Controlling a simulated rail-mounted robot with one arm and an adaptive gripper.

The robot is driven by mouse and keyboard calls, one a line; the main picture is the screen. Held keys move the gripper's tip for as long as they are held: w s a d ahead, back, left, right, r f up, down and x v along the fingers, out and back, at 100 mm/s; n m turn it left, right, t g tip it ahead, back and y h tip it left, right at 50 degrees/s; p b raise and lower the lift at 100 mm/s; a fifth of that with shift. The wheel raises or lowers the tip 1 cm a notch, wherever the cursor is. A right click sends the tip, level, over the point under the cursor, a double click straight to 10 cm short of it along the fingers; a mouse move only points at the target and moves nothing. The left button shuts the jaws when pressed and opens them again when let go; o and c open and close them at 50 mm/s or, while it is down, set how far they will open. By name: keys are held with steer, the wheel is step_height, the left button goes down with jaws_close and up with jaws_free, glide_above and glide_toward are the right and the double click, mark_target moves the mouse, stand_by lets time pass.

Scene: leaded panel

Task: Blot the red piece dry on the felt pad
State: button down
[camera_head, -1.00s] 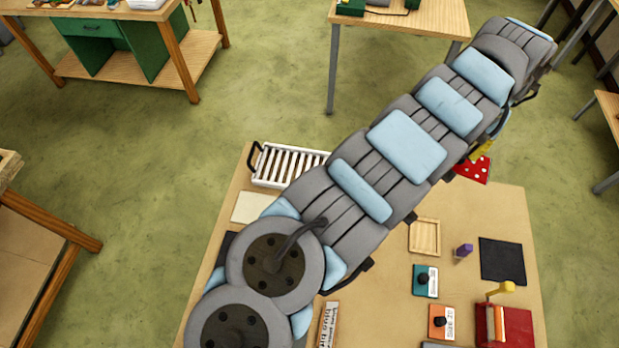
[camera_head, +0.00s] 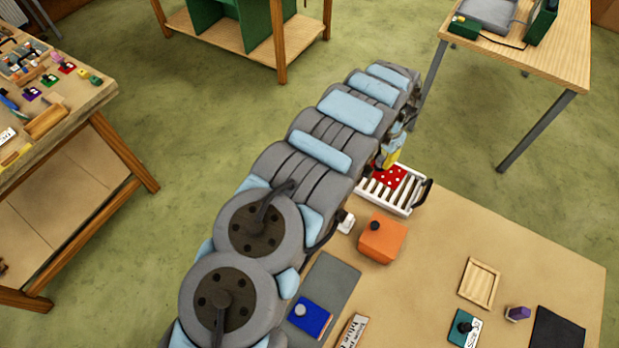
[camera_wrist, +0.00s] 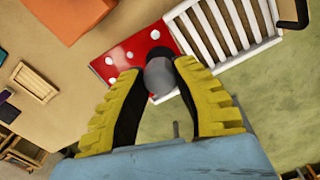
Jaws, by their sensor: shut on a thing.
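The red piece (camera_head: 387,177) is flat, with white dots and a grey ball knob. My gripper (camera_wrist: 158,74) has its yellow fingers shut on the knob, and the red plate (camera_wrist: 138,53) shows beyond the fingertips in the wrist view. In the head view the piece is over the far end of the white slatted rack (camera_head: 403,201); I cannot tell whether it touches the slats. A dark square pad (camera_head: 560,331) lies at the lower right and a grey mat (camera_head: 330,285) nearer my arm. I cannot tell which, if either, is felt.
An orange block (camera_head: 382,240) with a dark knob stands close to the rack. A wooden tray (camera_head: 479,281), a purple piece (camera_head: 518,313), a teal piece (camera_head: 461,328) and a blue piece (camera_head: 311,317) are on the table.

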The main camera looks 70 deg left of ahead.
steer(key=s+a+f, duration=0.3)
steer(key=s+f, duration=0.1)
steer(key=s, duration=0.2)
steer(key=s+a+f+b, duration=0.1)
steer(key=s+a+f, duration=0.3)
steer(key=s, duration=0.3)
steer(key=s+a+f+n+b, duration=0.1)
steer(key=s+a+f, duration=0.2)
steer(key=s, duration=0.4)
steer(key=shift+s+a+f, duration=0.15)
steer(key=shift+f, duration=0.3)
steer(key=shift+r, duration=0.1)
steer(key=shift+f+b, duration=0.9)
steer(key=shift+f, duration=1.85)
steer(key=shift+f, duration=0.3)
